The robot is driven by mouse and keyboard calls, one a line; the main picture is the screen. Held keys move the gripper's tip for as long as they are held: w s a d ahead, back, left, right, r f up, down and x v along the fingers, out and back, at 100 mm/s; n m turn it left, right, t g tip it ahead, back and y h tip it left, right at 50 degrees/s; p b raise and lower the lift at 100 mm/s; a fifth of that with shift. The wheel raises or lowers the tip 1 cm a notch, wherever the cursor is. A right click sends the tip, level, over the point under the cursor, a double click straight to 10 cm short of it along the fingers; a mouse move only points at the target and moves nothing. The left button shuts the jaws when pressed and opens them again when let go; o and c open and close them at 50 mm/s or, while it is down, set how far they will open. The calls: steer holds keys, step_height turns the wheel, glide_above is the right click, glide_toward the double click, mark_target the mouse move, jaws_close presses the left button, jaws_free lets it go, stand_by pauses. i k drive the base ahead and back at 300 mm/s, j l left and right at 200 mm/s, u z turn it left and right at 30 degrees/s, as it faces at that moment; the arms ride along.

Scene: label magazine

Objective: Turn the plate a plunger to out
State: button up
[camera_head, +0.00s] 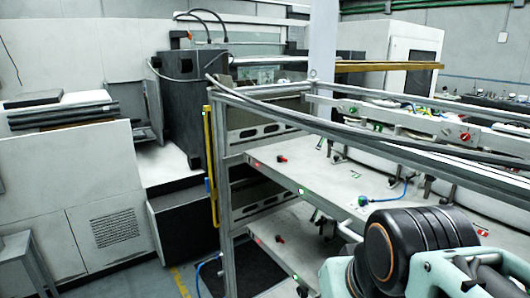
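I cannot tell which part is plate a or its plunger, as no label is readable. On the rack's upper plate stands a small red knob on a dark stem (281,159). A similar red knob (279,239) stands on the lower plate. A red round knob (466,136) and a green one (446,130) sit on the upper rail. My arm's pale green and black links fill the lower right. My gripper is not in view.
The metal rack (231,190) has a front post with a yellow strip (209,150). Long rails and a dark hose (290,113) cross above the upper plate. A dark machine box (193,100) stands behind left. The floor (150,275) left of the rack looks clear.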

mark_target(280, 158)
steer(key=i+j+z, duration=0.15)
steer(key=i+j, duration=0.15)
steer(key=i+j+z, duration=0.1)
steer(key=i+j, duration=0.15)
steer(key=i+j+z, duration=0.15)
steer(key=j, duration=0.25)
steer(key=i+j+z, duration=0.15)
steer(key=i+j, duration=0.2)
steer(key=i+j+z, duration=0.15)
steer(key=j, duration=0.25)
steer(key=i+j+z, duration=0.1)
steer(key=i+j, duration=0.15)
steer(key=j, duration=0.15)
